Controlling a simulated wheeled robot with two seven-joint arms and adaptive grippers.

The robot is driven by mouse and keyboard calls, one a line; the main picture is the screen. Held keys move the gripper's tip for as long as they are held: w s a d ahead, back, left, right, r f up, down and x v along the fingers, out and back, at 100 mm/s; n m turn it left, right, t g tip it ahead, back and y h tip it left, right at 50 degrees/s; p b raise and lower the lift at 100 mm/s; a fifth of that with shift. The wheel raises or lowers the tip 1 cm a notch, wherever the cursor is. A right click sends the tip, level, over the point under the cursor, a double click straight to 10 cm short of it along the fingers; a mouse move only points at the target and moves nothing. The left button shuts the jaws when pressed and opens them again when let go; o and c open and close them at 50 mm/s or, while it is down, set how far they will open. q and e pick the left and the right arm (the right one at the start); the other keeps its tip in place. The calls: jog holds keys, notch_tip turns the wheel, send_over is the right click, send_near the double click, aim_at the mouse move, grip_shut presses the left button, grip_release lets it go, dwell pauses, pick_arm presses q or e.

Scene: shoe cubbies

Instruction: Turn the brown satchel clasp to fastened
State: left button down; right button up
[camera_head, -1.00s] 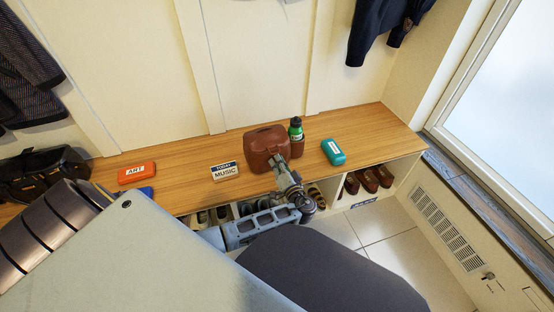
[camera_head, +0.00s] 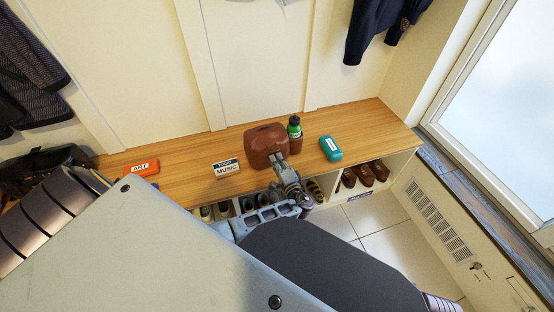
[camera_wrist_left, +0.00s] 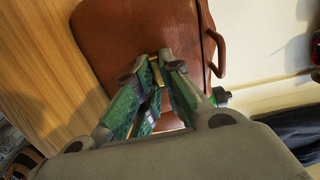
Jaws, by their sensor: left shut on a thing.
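The brown satchel (camera_head: 266,143) stands upright on the wooden bench. It fills the upper middle of the left wrist view (camera_wrist_left: 120,35), with its curved handle at the right. My left gripper (camera_head: 280,160) is at the front of the satchel. In the left wrist view its fingertips (camera_wrist_left: 156,70) are closed together on the small brass clasp (camera_wrist_left: 156,74) at the satchel's face. The fingers hide most of the clasp, so I cannot tell how far it is turned. My right gripper is not in view.
A teal case (camera_head: 330,149) lies farther right. The music box (camera_head: 227,168) and orange art box (camera_head: 141,168) lie left. Shoes (camera_head: 365,175) fill cubbies below the bench (camera_head: 385,125).

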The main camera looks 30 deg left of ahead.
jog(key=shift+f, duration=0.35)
pick_arm(q)
jog(key=c, duration=1.5)
grip_release()
jog(key=shift+c, duration=0.2)
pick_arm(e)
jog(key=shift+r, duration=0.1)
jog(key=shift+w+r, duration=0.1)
pick_arm(q)
jog(key=shift+s+d, duration=0.1)
jog(key=shift+d, duration=0.05)
jog(key=v, duration=0.7)
jog(key=shift+d+m, duration=0.1)
jog(key=shift+m, duration=0.2)
